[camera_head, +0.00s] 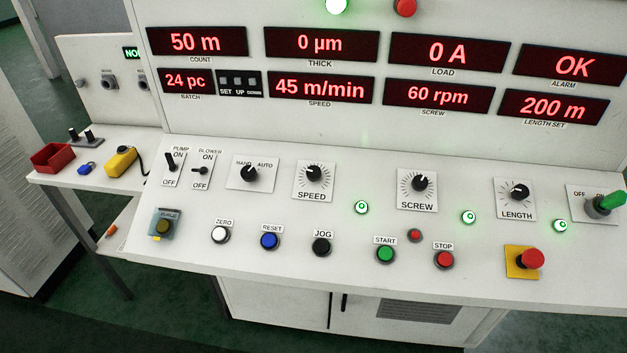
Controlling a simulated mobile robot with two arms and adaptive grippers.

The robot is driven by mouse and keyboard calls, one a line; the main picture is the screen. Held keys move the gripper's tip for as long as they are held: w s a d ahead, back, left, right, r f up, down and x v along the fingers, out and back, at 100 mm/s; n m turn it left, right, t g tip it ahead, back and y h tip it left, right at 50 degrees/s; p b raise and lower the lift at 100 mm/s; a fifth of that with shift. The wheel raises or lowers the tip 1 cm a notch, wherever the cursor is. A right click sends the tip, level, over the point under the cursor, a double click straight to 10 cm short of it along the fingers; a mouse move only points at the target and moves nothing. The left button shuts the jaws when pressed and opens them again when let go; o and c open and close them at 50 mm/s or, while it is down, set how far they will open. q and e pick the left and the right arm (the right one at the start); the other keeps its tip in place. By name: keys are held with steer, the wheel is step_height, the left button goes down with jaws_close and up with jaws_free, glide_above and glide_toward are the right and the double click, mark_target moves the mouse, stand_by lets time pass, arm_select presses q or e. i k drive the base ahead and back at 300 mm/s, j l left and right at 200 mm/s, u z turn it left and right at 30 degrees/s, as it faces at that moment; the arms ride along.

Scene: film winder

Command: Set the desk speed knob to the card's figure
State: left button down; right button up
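The black speed knob (314,173) sits on its white dial plate marked SPEED, in the upper row of the sloping desk (340,262). Its white pointer mark is near the top, slightly left. The red speed display (320,88) above reads 45 m/min. I see no card with a figure in this view. Neither of my grippers is in view.
The screw knob (419,183) and length knob (519,191) are to the right; the hand/auto switch (249,174) is to the left. Below are the reset button (269,240), jog button (321,246) and start button (385,253). A red mushroom button (531,259) stands at right.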

mark_target(312, 172)
steer(key=j+u, duration=0.25)
steer(key=j, duration=1.55)
steer(key=i, duration=0.05)
